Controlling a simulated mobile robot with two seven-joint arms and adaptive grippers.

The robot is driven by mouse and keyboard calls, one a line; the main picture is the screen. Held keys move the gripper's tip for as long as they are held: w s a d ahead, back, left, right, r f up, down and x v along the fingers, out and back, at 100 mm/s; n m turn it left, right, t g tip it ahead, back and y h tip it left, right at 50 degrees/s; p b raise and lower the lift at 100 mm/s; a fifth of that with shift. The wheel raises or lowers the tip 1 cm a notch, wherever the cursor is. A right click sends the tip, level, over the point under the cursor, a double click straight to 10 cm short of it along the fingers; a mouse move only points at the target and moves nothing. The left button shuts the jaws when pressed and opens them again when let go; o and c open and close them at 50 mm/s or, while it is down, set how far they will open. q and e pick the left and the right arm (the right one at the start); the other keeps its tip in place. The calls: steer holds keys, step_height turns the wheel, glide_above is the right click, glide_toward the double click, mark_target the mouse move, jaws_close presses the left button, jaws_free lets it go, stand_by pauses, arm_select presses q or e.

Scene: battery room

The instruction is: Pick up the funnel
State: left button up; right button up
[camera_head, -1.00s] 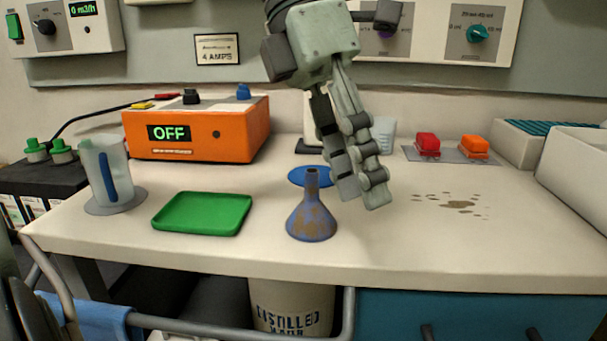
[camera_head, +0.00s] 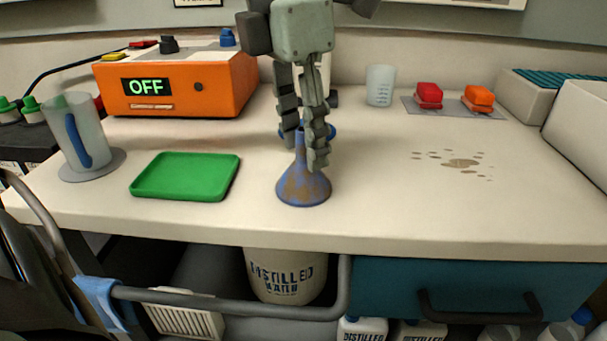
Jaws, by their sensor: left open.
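The funnel (camera_head: 303,188) is blue with brown stains and stands wide end down, spout up, on the white bench (camera_head: 390,215). My left gripper (camera_head: 304,158) points down right at the funnel's spout. Its fingers are apart, one to the left of the spout and the other to the right and partly in front. I cannot tell whether either finger touches the funnel. The blue disc behind the funnel is mostly hidden by the gripper. My right gripper is not in view.
A green tray (camera_head: 186,193) lies left of the funnel. A clear jug (camera_head: 72,125) and an orange box reading OFF (camera_head: 172,86) stand further left and back. A small beaker (camera_head: 380,86) and red and orange clamps stand behind right. A brown spill (camera_head: 460,163) lies right.

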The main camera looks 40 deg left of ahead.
arm_select(q)
steer(key=shift+c, duration=0.4)
jaws_close()
steer(key=shift+r, duration=0.5)
step_height(320, 180, up, 27)
steer(key=p, duration=0.3)
steer(key=shift+p, duration=0.3)
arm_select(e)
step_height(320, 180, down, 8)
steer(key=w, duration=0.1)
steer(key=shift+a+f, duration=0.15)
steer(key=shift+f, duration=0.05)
